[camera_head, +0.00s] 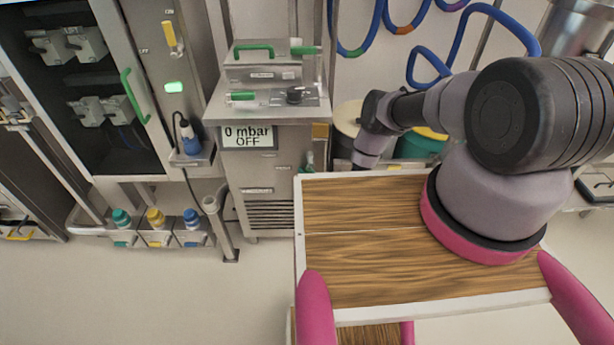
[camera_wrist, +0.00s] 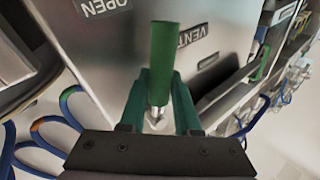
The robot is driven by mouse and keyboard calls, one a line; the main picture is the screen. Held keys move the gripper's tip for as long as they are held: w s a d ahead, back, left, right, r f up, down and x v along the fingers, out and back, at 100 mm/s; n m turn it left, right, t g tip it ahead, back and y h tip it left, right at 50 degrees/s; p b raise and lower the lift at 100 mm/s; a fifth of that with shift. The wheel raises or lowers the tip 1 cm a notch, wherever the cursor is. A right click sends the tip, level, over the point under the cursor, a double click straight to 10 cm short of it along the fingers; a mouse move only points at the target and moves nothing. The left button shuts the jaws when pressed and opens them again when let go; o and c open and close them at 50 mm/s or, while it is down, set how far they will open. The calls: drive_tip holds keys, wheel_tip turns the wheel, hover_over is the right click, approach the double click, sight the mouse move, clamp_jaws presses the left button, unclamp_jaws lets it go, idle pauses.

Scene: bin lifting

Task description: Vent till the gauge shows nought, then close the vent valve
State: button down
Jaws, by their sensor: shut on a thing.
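The gauge display (camera_head: 248,136) on the front of the steel unit reads "0 mbar" and "OFF". In the wrist view, my gripper (camera_wrist: 160,88) has its two green fingers closed around the stem of a green-gripped valve handle (camera_wrist: 164,48). The handle's grip sticks out beyond the fingertips, toward the top of the picture. Plates reading "OPEN" (camera_wrist: 103,6) and "VENT" (camera_wrist: 193,35) appear upside down on the steel panel behind it. I cannot tell from these views whether the valve is open or closed. In the head view, my gripper is not clearly visible.
The steel unit's lid has a green handle (camera_head: 254,48). A cabinet with a green door handle (camera_head: 135,96) stands left. Several bottles (camera_head: 156,220) sit in low holders. Blue hoses (camera_head: 430,70) hang at the back. Floor in front of the unit is clear.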

drive_tip(key=shift+a+m, duration=0.25)
drive_tip(key=shift+m, duration=0.25)
drive_tip(key=c, duration=0.9)
unclamp_jaws()
drive_tip(key=shift+r, duration=0.1)
wheel_tip(320, 180, up, 9)
drive_tip(key=shift+w+r, duration=0.1)
drive_tip(key=shift+r, duration=0.45)
